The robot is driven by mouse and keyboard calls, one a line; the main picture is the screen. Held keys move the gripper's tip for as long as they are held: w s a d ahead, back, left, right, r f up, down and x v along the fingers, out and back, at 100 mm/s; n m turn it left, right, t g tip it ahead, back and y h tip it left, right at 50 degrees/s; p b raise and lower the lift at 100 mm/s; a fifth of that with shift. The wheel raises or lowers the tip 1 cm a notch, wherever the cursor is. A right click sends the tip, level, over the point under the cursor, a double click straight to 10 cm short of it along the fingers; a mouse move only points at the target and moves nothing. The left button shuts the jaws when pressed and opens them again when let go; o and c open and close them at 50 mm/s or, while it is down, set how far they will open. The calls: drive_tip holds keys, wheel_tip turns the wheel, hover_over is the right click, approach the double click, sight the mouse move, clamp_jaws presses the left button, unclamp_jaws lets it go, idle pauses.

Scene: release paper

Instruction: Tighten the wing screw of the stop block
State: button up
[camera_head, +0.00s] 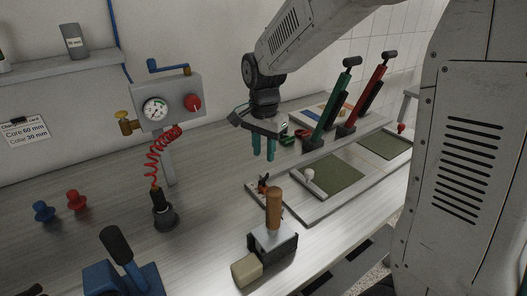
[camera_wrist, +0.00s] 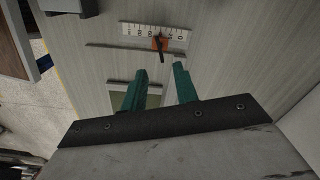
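The stop block appears as a small orange block (camera_wrist: 160,43) on a white numbered scale (camera_wrist: 150,32) in the wrist view. A dark, narrow, slanted piece on it looks like the wing screw (camera_wrist: 160,49). In the head view, a small orange and dark piece (camera_head: 263,184) on the bench below my gripper seems to be the same block. My gripper (camera_head: 264,157) has two teal fingers pointing down, apart with nothing between them. In the wrist view, the gripper (camera_wrist: 161,72) is open, its fingertips just short of the block in the picture. I cannot tell the height left between them.
A wooden-handled tool (camera_head: 273,208) stands in front of the block, beside a beige block (camera_head: 246,270). A gauge box (camera_head: 165,100) with a red coiled hose stands left.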

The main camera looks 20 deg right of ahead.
sight(264, 176)
drive_tip(key=o, duration=0.5)
drive_tip(key=shift+o, duration=0.5)
drive_tip(key=shift+n, duration=0.5)
drive_tip(key=n, duration=1.6)
drive_tip(key=shift+n, duration=0.4)
drive_tip(key=shift+f, duration=4)
